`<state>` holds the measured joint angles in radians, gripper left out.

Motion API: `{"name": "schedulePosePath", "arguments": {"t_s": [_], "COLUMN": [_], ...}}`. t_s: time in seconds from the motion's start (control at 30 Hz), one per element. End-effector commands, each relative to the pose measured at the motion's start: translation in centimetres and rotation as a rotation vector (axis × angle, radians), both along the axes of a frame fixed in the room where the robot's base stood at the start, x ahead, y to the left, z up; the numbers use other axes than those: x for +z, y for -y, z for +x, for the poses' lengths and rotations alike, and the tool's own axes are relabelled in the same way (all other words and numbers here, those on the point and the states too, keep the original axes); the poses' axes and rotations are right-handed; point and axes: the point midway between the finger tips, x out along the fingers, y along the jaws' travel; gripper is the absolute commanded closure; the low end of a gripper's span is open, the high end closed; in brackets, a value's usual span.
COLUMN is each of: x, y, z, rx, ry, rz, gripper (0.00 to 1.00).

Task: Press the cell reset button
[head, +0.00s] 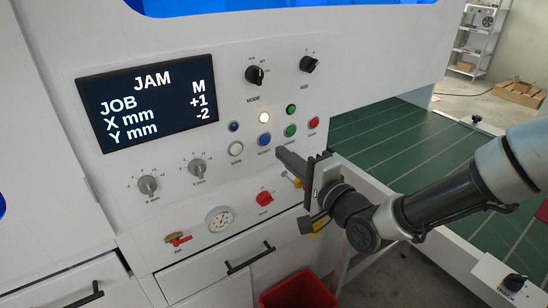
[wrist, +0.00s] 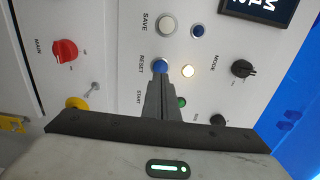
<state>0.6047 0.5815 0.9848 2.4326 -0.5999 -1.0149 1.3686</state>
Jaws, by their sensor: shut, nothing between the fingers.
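The blue button labelled RESET (head: 264,139) is on the white panel, between a white button and a green one. It also shows in the wrist view (wrist: 160,66), partly covered by my fingertips. My gripper (head: 280,152) is shut and empty, with its fingers pointing at the panel. In the head view its tips are just below and right of the blue button. In the wrist view the tips (wrist: 160,82) overlap the button's near edge. I cannot tell whether they touch it. The screen (head: 150,102) reads JAM, JOB M, X mm +1, Y mm -2.
A white SAVE button (head: 236,148), a green button (head: 290,130), a red button (head: 314,123) and a lit lamp (head: 265,117) surround the blue button. A red MAIN knob (head: 265,198) is lower. A green conveyor bed (head: 400,140) lies right. A red bin (head: 298,291) stands below.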

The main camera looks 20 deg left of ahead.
Motion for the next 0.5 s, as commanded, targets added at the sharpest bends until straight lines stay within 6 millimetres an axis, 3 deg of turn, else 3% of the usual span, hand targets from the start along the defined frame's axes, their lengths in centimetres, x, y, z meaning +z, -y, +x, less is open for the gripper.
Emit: {"name": "schedulePosePath", "arguments": {"t_s": [0.2,0.5], "x": [-0.1,0.0], "y": [-2.9,-3.9], "z": [2.3,3.3], "rx": [0.002,0.000], "ry": [0.000,0.000], "rz": [0.001,0.000], "gripper": [1.00,1.00]}}
